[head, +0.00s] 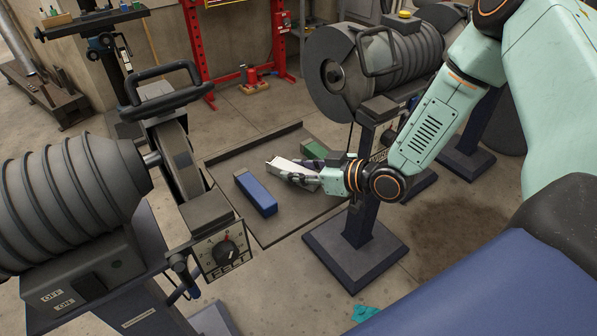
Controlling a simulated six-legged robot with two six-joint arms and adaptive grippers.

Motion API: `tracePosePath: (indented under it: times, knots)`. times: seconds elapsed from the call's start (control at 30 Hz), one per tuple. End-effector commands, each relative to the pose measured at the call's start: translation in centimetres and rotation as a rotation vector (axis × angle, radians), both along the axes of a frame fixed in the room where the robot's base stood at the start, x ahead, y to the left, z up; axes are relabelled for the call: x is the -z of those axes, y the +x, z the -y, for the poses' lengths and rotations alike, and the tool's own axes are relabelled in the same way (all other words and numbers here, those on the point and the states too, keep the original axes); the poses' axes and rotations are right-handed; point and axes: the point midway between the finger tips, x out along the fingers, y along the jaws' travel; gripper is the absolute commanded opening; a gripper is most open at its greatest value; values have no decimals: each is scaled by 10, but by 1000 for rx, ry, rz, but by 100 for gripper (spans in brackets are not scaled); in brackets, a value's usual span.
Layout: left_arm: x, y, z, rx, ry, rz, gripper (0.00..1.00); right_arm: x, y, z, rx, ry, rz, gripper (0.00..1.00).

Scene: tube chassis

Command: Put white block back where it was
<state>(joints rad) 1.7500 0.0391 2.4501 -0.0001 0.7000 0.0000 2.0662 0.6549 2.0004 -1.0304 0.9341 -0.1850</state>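The white block (290,167) is in my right gripper (297,177), over the grey tray on the floor. The dark fingers lie along the block's near side and seem to close on it. I cannot tell whether the block touches the tray. A blue block (256,194) lies in the tray to the left of the white block. A green block (314,150) lies behind and to the right, partly hidden by the gripper and wrist. My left gripper is not in view.
The tray (281,229) has a low dark rim and bare room at its front and back left. Grinding machines stand close on the left (75,200) and right (365,75). A red press frame (196,50) with a red jack (253,80) stands behind.

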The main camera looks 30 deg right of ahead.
Motion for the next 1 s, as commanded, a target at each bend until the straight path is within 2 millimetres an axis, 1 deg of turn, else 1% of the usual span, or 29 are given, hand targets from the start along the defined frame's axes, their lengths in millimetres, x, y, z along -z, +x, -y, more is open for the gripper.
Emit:
tracePosePath:
  times: [0.03,0.27,0.53,0.67,0.77,1.0]
  knots:
    - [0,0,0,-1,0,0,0,0,0,0,-1,-1,-3,35]
    - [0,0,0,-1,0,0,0,0,0,0,-1,-1,-1,54]
    - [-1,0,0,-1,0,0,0,0,-1,0,-1,-1,-2,54]
    - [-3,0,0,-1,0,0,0,-3,-4,3,1,0,-1,54]
    - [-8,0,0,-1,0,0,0,-7,-10,7,4,2,-2,54]
    - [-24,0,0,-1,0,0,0,-19,-33,20,5,3,-2,54]
